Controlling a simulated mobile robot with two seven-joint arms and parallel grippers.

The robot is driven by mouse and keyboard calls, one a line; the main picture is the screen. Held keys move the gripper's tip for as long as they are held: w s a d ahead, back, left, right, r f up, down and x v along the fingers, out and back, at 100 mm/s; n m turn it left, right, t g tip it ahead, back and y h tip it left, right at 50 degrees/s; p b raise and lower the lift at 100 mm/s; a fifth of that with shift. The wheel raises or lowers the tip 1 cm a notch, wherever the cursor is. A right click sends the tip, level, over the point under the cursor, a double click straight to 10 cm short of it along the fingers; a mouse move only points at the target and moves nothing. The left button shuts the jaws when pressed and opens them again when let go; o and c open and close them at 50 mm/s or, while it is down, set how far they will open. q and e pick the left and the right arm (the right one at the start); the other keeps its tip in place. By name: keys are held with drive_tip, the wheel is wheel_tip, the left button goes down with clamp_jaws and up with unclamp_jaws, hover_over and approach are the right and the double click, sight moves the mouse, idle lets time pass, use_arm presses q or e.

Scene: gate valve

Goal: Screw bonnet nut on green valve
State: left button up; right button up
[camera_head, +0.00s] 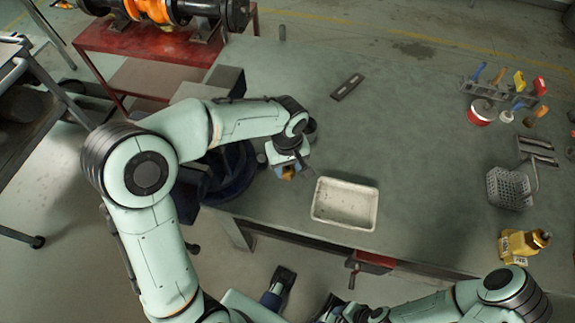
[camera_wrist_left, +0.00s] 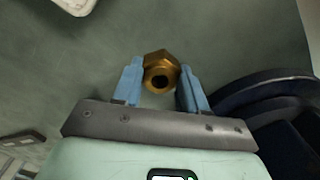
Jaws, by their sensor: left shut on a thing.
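A brass hex nut (camera_wrist_left: 160,72) with a dark central hole is between the two blue fingers of my left gripper (camera_wrist_left: 162,82) in the left wrist view. The fingers are shut on its sides. In the head view, my left gripper (camera_head: 289,174) hangs over the bench's front left part, left of a white tray, with a small brass patch of the nut (camera_head: 288,173) showing. I cannot make out a green valve; my left arm covers part of that side. My right arm shows at the lower edge, but its fingers are not clear.
The white tray (camera_head: 345,188) is empty. A dark blue rounded object (camera_head: 232,178) stands by the left arm, partly hidden. The bench middle is clear.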

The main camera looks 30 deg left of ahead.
use_arm(q)
drive_tip(key=shift+r, duration=0.1)
drive_tip(key=shift+r+p, duration=1.9)
drive_tip(key=shift+r, duration=0.55)
